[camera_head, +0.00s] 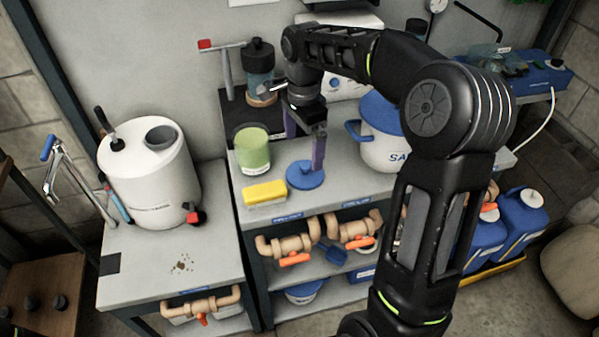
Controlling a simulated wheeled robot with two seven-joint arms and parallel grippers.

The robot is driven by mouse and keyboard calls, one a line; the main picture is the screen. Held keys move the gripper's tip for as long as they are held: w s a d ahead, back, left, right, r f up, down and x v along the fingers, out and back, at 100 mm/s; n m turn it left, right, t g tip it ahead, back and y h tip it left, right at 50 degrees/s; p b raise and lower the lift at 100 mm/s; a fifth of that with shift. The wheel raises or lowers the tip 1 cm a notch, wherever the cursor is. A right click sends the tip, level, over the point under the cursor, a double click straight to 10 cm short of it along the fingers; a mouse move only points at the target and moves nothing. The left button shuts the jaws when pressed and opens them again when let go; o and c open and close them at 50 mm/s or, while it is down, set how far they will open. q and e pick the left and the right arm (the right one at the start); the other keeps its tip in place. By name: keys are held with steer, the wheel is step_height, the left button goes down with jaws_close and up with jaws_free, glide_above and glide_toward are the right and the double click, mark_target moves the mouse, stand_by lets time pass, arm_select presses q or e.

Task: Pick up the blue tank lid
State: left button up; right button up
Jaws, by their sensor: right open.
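The blue tank lid (303,178) is a round disc lying flat on the grey bench top, right of the yellow sponge. My right gripper (304,154) is open, with its fingers pointing down just above and behind the lid. One finger overlaps the lid's right part in the picture. I cannot tell whether it touches. Nothing shows between the fingers. My left gripper is not in view.
A green cup (252,150) and a yellow sponge (265,192) stand left of the lid. A white tank with a blue top (383,150) stands close on the right. Orange-handled valves (294,259) are below the bench edge. A big white tank (150,180) stands farther left.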

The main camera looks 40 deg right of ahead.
mark_target(304, 165)
steer(key=shift+s+r, duration=0.2)
steer(key=shift+s, duration=0.1)
steer(key=shift+w+f, duration=0.1)
steer(key=shift+f, duration=1.3)
steer(key=shift+f+p, duration=0.35)
step_height(304, 165, down, 4)
steer(key=shift+f+p, duration=0.25)
steer(key=shift+p, duration=0.25)
steer(key=shift+c, duration=0.4)
